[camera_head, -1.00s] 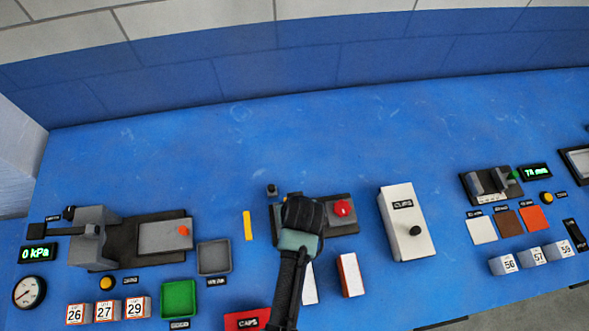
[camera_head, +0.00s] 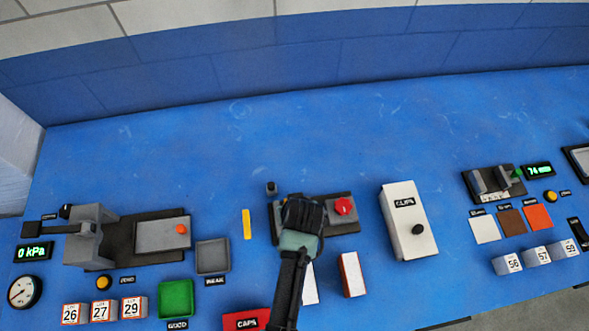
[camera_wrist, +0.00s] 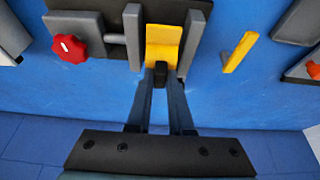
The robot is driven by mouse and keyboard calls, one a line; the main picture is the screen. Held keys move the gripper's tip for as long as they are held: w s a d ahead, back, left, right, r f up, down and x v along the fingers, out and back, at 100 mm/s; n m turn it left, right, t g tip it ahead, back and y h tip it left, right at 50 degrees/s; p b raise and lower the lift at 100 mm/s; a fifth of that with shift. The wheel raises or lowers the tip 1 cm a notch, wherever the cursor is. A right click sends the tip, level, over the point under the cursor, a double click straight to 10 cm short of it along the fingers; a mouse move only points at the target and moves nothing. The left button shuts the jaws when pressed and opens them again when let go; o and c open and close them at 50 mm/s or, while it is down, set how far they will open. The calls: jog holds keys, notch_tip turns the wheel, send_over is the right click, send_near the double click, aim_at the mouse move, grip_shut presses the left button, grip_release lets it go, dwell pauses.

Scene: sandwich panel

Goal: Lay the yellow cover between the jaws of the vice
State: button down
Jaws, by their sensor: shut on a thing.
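The yellow cover (camera_wrist: 165,34) shows in the wrist view between the two grey jaws of the vice (camera_wrist: 190,45), with some room at its sides. My gripper (camera_wrist: 160,73) is shut on the near edge of the cover, its dark fingertips meeting there. I cannot tell whether the cover rests on the vice floor. The vice's red knob (camera_wrist: 70,48) is to the left.
A separate yellow strip (camera_head: 247,224) lies on the blue table left of the vice. A grey tray (camera_head: 212,257) is farther left. A white box (camera_head: 407,220) marked CLIPS stands to the right, and a red-and-white block (camera_head: 351,274) lies in front.

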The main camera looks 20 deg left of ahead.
jog(key=shift+f+b, duration=0.35)
jog(key=shift+f, duration=0.05)
jog(key=shift+f, duration=0.4)
jog(key=shift+f+b, duration=0.3)
jog(key=shift+b, duration=0.15)
dwell(0.4)
jog(key=shift+f, duration=0.4)
jog(key=shift+f+b, duration=0.4)
jog(key=shift+f, duration=0.15)
dwell(0.7)
dwell(0.4)
